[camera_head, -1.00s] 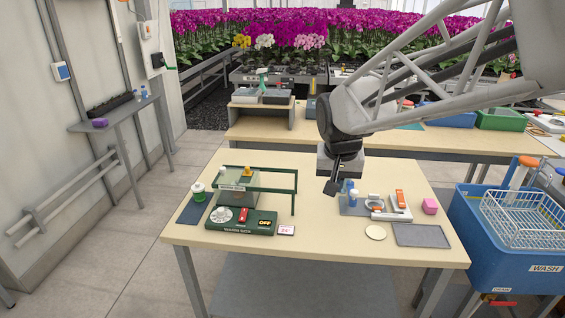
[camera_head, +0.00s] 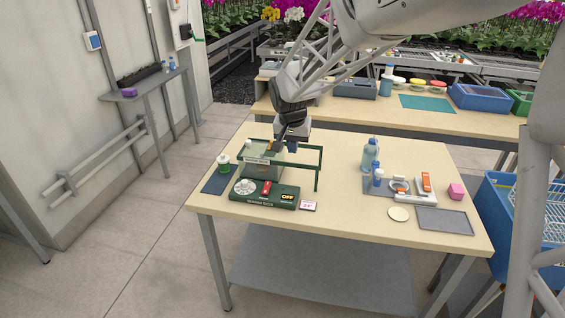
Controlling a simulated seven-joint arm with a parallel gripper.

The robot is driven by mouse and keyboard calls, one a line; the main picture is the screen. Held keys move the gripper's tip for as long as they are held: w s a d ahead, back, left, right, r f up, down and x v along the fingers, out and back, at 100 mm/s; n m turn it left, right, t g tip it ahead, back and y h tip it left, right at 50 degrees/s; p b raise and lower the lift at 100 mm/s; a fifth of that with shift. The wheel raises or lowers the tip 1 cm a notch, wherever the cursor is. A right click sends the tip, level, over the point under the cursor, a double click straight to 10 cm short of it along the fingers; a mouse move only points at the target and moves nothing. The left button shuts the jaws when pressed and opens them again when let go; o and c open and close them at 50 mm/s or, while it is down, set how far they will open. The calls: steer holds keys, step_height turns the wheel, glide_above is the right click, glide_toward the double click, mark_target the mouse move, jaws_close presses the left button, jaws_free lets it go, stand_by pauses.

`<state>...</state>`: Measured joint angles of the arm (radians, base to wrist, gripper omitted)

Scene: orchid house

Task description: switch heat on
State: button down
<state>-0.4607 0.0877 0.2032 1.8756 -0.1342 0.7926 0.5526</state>
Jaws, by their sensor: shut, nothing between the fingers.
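The green control box (camera_head: 262,203), lettered "WARM BOX", stands on the left part of the near table. It bears a white round dial (camera_head: 245,187), a red switch (camera_head: 266,188) and a black display (camera_head: 287,197) reading "OFF". A clear box under a green frame (camera_head: 312,149) stands just behind it. My gripper (camera_head: 290,147) is shut and empty. It is above the clear box, behind and above the red switch, and apart from the switch. Its fingertips are small and dark against the frame, so whether they touch the frame cannot be told.
A small card (camera_head: 308,205) reading about 24 degrees lies right of the control box. A green-and-white spool (camera_head: 223,163) stands at left on a dark mat (camera_head: 214,183). The table's front middle is clear.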

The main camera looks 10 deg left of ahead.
glide_above(266, 186)
steer(key=s, duration=0.2)
steer(key=x, duration=0.2)
steer(key=s+x, duration=0.1)
steer(key=x, duration=0.2)
steer(key=shift+s+f, duration=0.1)
steer(key=shift+f, duration=0.35)
steer(key=shift+f, duration=0.1)
steer(key=x, duration=1.3)
steer(key=shift+f, duration=0.4)
steer(key=shift+f, duration=0.1)
steer(key=shift+f, duration=0.25)
steer(key=shift+s+d+f, duration=0.1)
steer(key=shift+s+f, duration=0.05)
steer(key=shift+s+r, duration=0.3)
steer(key=shift+s, duration=0.15)
steer(key=shift+r, duration=0.2)
